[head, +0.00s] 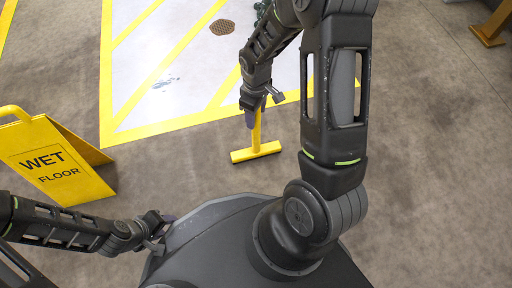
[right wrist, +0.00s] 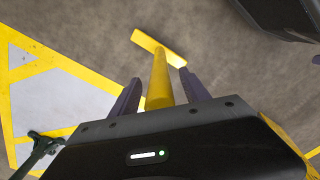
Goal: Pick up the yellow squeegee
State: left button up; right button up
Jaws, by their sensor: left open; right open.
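The yellow squeegee (head: 256,151) is in the middle of the head view, its wide head toward me and its handle running up to my right gripper (head: 256,104). In the right wrist view the squeegee (right wrist: 158,75) has its handle between the two open fingers of my right gripper (right wrist: 158,88). Gaps show between the handle and the fingers there. The handle's upper end is hidden by the gripper. My left gripper (head: 162,222) is open and empty at the lower left, beside my base and away from the squeegee.
A yellow wet floor sign (head: 55,165) stands at the left. The floor at the right is mostly clear.

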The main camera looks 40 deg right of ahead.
jog(key=shift+c, duration=0.5)
grip_shut()
dwell(1.0)
